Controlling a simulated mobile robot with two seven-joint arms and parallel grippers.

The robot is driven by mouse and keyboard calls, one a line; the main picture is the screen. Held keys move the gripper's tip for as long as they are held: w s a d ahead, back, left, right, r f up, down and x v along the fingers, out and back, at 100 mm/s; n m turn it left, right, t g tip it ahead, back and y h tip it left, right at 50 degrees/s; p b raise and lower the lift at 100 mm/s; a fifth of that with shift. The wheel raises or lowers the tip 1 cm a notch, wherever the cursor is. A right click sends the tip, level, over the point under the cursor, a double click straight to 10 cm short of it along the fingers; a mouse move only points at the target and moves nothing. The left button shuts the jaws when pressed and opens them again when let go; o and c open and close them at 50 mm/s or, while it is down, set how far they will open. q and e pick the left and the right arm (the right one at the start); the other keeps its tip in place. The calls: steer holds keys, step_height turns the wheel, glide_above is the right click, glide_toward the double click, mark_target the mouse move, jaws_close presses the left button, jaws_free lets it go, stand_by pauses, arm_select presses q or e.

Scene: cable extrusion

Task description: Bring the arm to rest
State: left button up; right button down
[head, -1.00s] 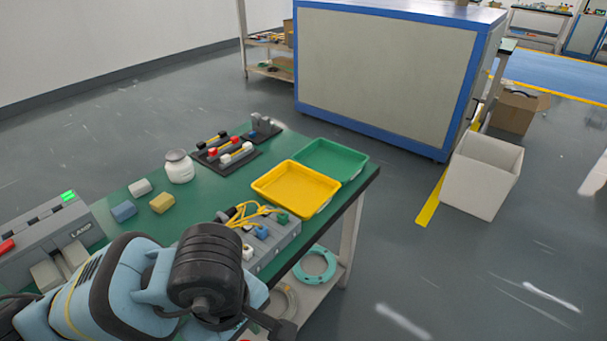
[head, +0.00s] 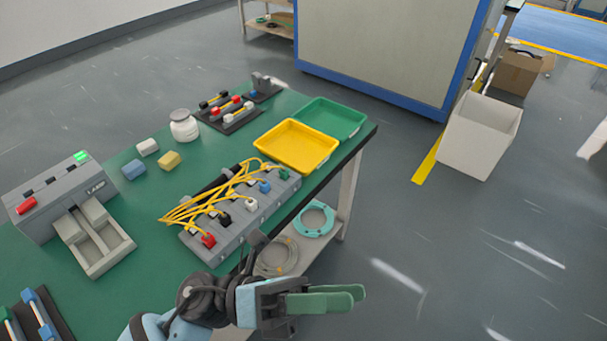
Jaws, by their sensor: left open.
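My left arm comes in at the bottom of the head view, light blue and black. Its gripper (head: 345,297) has green fingers pointing right, open with nothing visible between them. It is beyond the table's front right edge, over the floor, apart from the things on the table. A grey connector block (head: 228,238) lies on the green table (head: 165,262), with coloured plugs in a row and yellow cables (head: 192,205) looping from them. My right gripper is out of view.
A grey lamp box (head: 58,195) with a two-slot holder stands left. Yellow (head: 297,146) and green (head: 330,118) trays sit at the table's far right. A teal ring (head: 313,219) and a coil (head: 277,256) lie on the lower shelf.

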arm_select(q)
steer(key=w+a+f+n+t+y+p, duration=0.1)
steer(key=w+a+f+n+t+y, duration=0.4)
steer(key=n+t, duration=0.75)
steer(key=w+a+f+n+t+y+p, duration=0.1)
steer(key=w+a+f+n+t+y, duration=0.2)
steer(key=a+f+n+t+y, duration=0.95)
steer(key=s+a+f+n+g+y, duration=0.1)
steer(key=s+a+f+n+g, duration=0.1)
steer(key=s+f+n+g, duration=0.2)
steer(key=s+a+f+n+g+y, duration=0.1)
steer(key=s+a+f+n+g, duration=0.1)
steer(key=s+f+n+g, duration=0.3)
steer(key=s+a+f+n+g+y+p, duration=0.1)
steer(key=s+a+f+n+g, duration=0.1)
steer(key=s+f+n+g, duration=0.2)
steer(key=s+f+n, duration=0.3)
steer(key=s, duration=0.1)
steer(key=shift+s+a+f+n, duration=0.15)
steer(key=shift+s+a+n, duration=0.1)
steer(key=shift+s+n, duration=0.05)
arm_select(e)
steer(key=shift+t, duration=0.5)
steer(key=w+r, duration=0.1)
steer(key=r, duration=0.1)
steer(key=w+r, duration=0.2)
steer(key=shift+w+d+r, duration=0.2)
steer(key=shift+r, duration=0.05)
